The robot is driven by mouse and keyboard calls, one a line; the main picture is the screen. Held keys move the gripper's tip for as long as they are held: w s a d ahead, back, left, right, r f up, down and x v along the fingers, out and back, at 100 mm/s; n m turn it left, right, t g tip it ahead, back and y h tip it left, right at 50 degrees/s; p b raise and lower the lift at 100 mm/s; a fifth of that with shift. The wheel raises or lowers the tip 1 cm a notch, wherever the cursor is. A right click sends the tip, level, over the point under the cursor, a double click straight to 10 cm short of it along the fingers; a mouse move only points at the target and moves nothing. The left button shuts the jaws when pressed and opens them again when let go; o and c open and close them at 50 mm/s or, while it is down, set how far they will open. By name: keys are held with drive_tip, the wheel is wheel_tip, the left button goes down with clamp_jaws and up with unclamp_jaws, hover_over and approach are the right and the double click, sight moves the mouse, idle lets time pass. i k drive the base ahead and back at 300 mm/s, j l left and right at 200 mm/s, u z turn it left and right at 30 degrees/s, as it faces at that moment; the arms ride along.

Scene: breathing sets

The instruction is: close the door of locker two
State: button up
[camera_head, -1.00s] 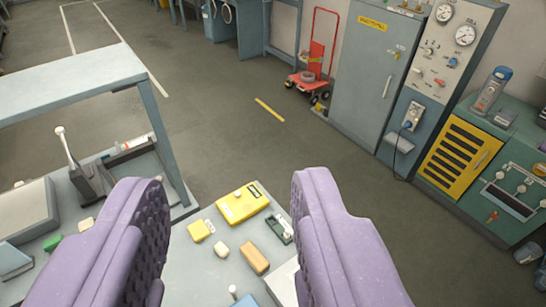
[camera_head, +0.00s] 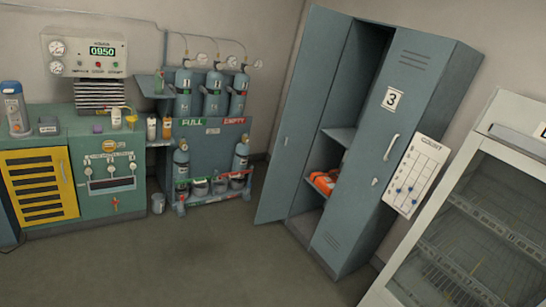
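A blue-grey double locker (camera_head: 342,255) stands at the right of the middle. Its left compartment is open, with a shelf and an orange item (camera_head: 323,182) inside. The right-hand door (camera_head: 405,130) is shut and bears a white plate with a 3 and an upright handle. My gripper is not in view.
A rack of gas cylinders (camera_head: 215,140) stands left of the open door, with a small bucket (camera_head: 158,203) nearby. A green cabinet (camera_head: 110,180) stands at the left. A glass-fronted cabinet (camera_head: 480,230) stands at the right. The floor (camera_head: 200,265) in front is clear.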

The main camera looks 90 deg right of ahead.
sight(325, 31)
drive_tip(key=l+z, duration=0.15)
drive_tip(key=z, duration=0.3)
drive_tip(key=i+l+z, duration=0.1)
drive_tip(key=z, duration=0.35)
drive_tip(key=i+z, duration=0.15)
drive_tip(key=z, duration=0.3)
drive_tip(key=i+l+z, duration=0.1)
drive_tip(key=z, duration=0.35)
drive_tip(key=i+z, duration=0.1)
drive_tip(key=z, duration=0.35)
drive_tip(key=i+z, duration=0.15)
drive_tip(key=z, duration=0.3)
drive_tip(key=i+j+z, duration=0.8)
drive_tip(key=j, duration=0.25)
drive_tip(key=i+j+z, duration=0.5)
drive_tip(key=j, duration=0.45)
drive_tip(key=i+j, duration=0.15)
drive_tip(key=j, duration=0.2)
drive_tip(key=i+j, duration=0.1)
drive_tip(key=j, duration=0.3)
drive_tip(key=i+j, duration=0.15)
drive_tip(key=j, duration=0.2)
drive_tip(key=i+j, duration=0.15)
drive_tip(key=j, duration=0.2)
